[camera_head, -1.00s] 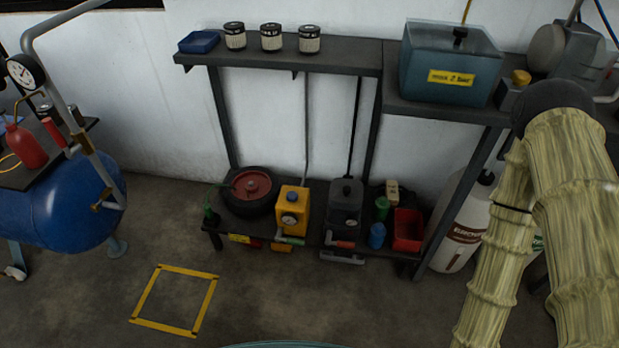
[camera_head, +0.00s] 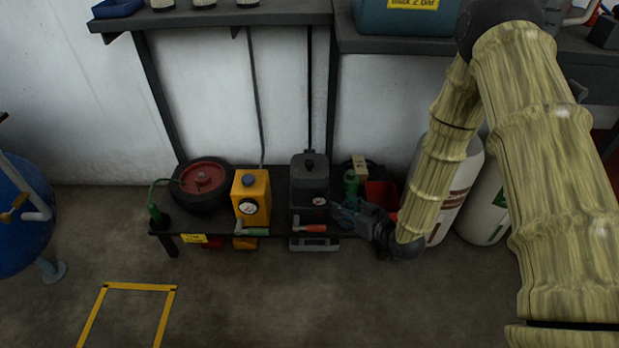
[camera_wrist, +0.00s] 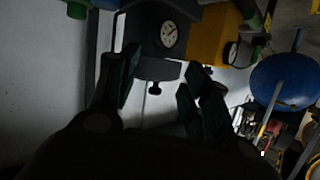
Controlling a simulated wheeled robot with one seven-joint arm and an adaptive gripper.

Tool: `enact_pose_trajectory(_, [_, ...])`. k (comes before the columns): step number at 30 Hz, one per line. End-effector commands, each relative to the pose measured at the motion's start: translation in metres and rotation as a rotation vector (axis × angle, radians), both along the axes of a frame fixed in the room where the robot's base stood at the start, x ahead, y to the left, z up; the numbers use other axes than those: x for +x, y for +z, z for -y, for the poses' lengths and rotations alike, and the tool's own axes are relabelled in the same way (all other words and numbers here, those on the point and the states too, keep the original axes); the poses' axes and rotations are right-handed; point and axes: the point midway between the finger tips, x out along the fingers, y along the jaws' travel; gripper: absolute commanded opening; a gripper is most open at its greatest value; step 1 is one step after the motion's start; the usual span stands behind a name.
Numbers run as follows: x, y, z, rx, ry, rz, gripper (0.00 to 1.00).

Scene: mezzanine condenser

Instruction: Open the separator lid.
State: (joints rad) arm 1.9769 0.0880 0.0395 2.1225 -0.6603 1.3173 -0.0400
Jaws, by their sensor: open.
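A dark grey unit (camera_head: 309,197) with a round gauge and a lid (camera_head: 309,165) topped by a black knob (camera_head: 309,157) stands on the low shelf; it fits the separator. The lid looks shut. A red-handled valve sits at its front. My gripper (camera_head: 343,213) is open and empty, at the unit's lower right in the head view. In the wrist view the unit (camera_wrist: 140,30) appears upside down, its lid (camera_wrist: 155,69) and knob (camera_wrist: 155,89) framed between my open fingers (camera_wrist: 157,84). I see no contact with the knob.
A green bottle (camera_head: 350,183) and red bin (camera_head: 381,195) are close to my gripper. An upper shelf (camera_head: 240,20) overhangs.

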Motion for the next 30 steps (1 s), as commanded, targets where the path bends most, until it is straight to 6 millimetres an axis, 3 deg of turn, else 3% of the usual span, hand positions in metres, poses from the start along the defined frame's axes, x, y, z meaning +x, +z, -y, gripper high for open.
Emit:
enact_pose_trajectory(1, [0.016,0.001,-0.006,0.025,0.030,0.069,0.48])
enact_pose_trajectory(4, [0.035,0.022,-0.017,0.068,0.083,0.178,0.48])
enact_pose_trajectory(12, [0.053,0.054,-0.030,0.125,0.157,0.315,0.48])
enact_pose_trajectory(20, [0.071,0.053,-0.048,0.126,0.161,0.321,0.48])
enact_pose_trajectory(30, [0.110,0.053,-0.086,0.126,0.159,0.321,0.48])
